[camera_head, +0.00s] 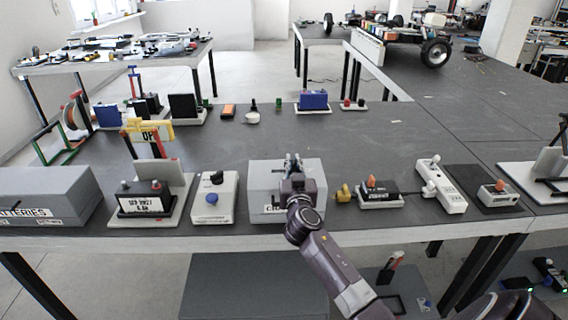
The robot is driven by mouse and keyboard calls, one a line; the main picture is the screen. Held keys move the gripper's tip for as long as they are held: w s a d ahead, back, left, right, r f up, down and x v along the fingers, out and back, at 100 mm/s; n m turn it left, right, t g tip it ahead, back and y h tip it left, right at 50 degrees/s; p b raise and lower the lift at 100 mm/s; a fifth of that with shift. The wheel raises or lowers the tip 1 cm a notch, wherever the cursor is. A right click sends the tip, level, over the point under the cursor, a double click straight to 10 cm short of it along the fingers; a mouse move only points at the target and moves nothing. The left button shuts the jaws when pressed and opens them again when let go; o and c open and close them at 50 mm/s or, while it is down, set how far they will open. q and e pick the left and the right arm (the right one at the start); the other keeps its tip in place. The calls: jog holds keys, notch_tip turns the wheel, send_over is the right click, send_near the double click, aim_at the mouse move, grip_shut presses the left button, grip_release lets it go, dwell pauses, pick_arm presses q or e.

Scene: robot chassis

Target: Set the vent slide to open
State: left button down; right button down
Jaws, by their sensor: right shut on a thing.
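A grey box (261,178) with a white label stands at the front middle of the table. The label begins with "C"; my arm hides the rest. My right gripper (293,160) reaches over the box's top from the front, fingers pointing to the far side. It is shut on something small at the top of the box. The gripper hides that part, so I cannot tell the vent slide or its position clearly. My left gripper is not in view.
Left of the box stands a white unit (214,197) with a blue button and black knob. Right are a yellow piece (343,193), a black device (379,192) with an orange knob, and a white power strip (441,185). Free tabletop (350,140) lies behind.

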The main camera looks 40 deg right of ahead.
jog(key=c, duration=2.5)
grip_release()
jog(key=shift+d, duration=0.1)
jog(key=o, duration=0.5)
jog(key=shift+s+d, duration=0.15)
jog(key=shift+s, duration=0.05)
jog(key=shift+s+a, duration=0.3)
jog(key=shift+a, duration=0.1)
jog(key=v, duration=1.1)
jog(key=shift+s+f, duration=0.1)
jog(key=shift+f, duration=0.1)
